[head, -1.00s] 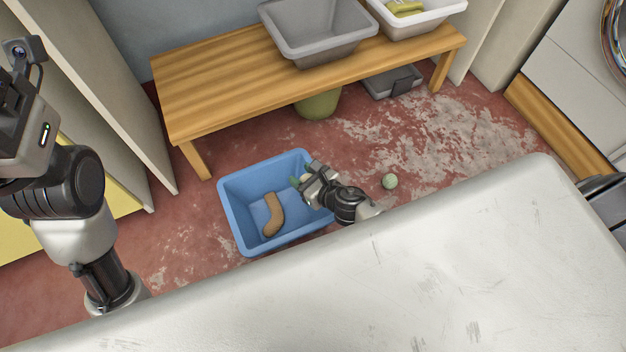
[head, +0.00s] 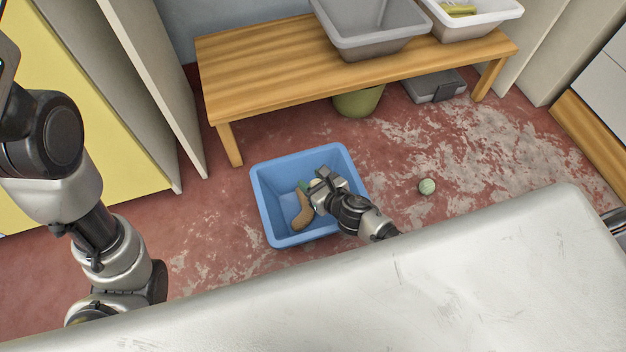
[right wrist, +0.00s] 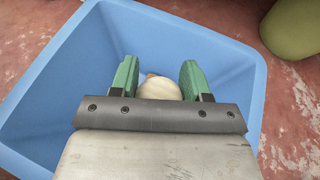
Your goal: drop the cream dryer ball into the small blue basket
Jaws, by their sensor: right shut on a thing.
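The small blue basket (head: 277,218) stands on the floor beyond the white surface, with a brown sock-like item (head: 303,212) inside. My right gripper (head: 305,187) is over the basket, pointing down into it. In the right wrist view its green fingers (right wrist: 159,80) are shut on the cream dryer ball (right wrist: 160,88), with the basket's blue wall (right wrist: 225,58) around and below. The ball is hidden behind the gripper in the head view. My left arm shows at the left of the head view, but its fingers are out of the picture.
A pale green striped ball (head: 427,187) lies on the floor right of the basket. A wooden bench (head: 270,75) behind carries a grey tub (head: 375,40) and a white tub (head: 478,28). A green bin (head: 358,102) and a grey case (head: 434,87) are beneath it. The white surface (head: 400,270) fills the front.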

